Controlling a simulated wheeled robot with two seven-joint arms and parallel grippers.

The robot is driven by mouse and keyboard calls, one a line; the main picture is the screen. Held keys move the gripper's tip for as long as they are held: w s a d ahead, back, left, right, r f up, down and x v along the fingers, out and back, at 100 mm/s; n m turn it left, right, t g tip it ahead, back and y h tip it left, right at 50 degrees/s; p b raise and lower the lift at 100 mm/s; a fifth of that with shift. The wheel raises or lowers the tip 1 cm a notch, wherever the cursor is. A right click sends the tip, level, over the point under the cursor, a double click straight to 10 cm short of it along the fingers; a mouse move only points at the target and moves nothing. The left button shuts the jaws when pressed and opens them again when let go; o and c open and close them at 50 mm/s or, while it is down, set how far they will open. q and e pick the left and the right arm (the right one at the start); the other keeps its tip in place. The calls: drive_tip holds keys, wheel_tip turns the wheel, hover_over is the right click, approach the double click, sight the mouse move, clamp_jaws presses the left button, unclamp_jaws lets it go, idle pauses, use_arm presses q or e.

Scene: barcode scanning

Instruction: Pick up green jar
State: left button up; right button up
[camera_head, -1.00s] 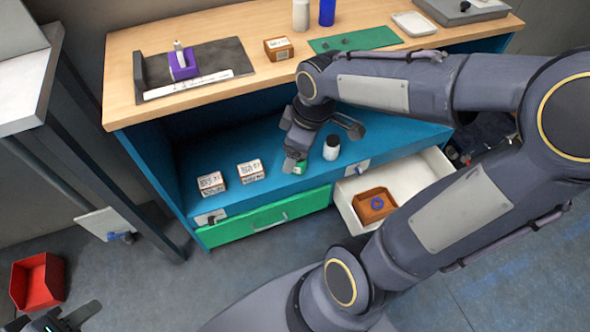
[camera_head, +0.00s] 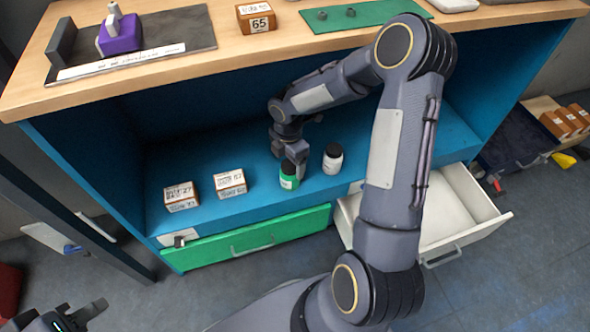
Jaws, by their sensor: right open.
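The green jar (camera_head: 289,178), with a dark lid and a white label, stands upright on the blue shelf under the worktop. My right gripper (camera_head: 292,156) reaches down just behind the jar's lid. It is open; its fingers partly overlap the jar in the picture, and I cannot tell whether they touch it. A white jar with a black lid (camera_head: 332,161) stands to the right. My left gripper (camera_head: 66,318) is at the bottom left edge, far from the jar and partly cut off, so its opening is unclear.
Two labelled boxes, one at the left (camera_head: 181,196) and one nearer (camera_head: 230,183), stand left of the jar. Below are a closed green drawer (camera_head: 235,240) and an open white drawer (camera_head: 462,215). My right arm crosses the shelf front. The scanner (camera_head: 119,34) is on the worktop.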

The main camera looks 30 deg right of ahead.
sight(289, 181)
wheel_tip(289, 181, down, 2)
drive_tip(key=shift+f+b, duration=0.1)
drive_tip(key=shift+b, duration=0.25)
wheel_tip(289, 181, down, 5)
drive_tip(key=b, duration=0.2)
drive_tip(key=shift+s+b, duration=0.15)
drive_tip(key=shift+b, duration=0.25)
drive_tip(key=shift+r, duration=0.2)
drive_tip(key=c, duration=1.2)
drive_tip(key=shift+o, duration=0.2)
